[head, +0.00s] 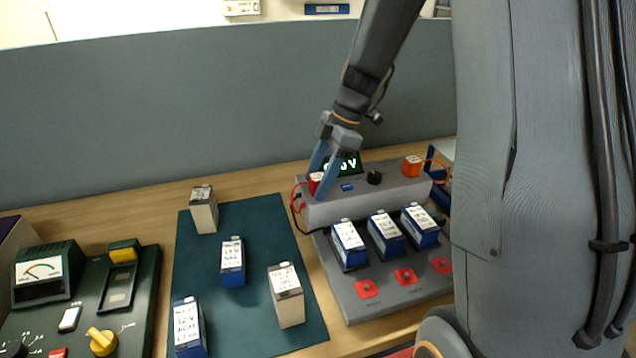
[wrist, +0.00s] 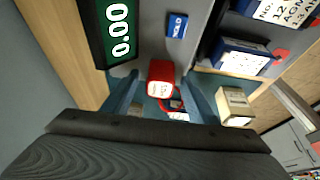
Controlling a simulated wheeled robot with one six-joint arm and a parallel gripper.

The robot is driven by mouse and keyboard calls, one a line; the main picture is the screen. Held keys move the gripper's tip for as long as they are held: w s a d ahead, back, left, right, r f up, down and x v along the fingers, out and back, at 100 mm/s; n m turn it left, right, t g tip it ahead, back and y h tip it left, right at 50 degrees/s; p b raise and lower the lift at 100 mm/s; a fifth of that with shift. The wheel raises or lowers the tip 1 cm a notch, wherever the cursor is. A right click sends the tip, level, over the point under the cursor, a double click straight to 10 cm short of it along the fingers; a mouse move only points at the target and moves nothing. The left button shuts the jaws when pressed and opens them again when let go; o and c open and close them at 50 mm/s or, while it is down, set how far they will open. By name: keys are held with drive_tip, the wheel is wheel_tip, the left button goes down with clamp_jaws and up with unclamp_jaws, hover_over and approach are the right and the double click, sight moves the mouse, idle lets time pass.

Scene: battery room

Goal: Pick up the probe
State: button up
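The red probe (head: 316,180) sits at the left end of the grey tester unit (head: 365,193), with a red lead running from it. In the wrist view the red probe (wrist: 160,78) stands between my fingertips, with a visible gap on each side. My gripper (head: 322,182) points down at it with the blue fingers apart, one on either side; it also shows in the wrist view (wrist: 161,82). The fingers do not appear to touch the probe. An orange probe (head: 412,166) with an orange lead sits at the unit's right end.
The display (wrist: 118,28) reads 0.00. A black knob (head: 374,177) is on the tester's top. Three blue batteries (head: 387,234) stand in its front slots above red pads. More batteries stand on the green mat (head: 250,330). A dark green meter (head: 45,272) is at left.

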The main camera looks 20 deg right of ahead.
drive_tip(key=c, duration=1.1)
drive_tip(key=shift+r, duration=0.1)
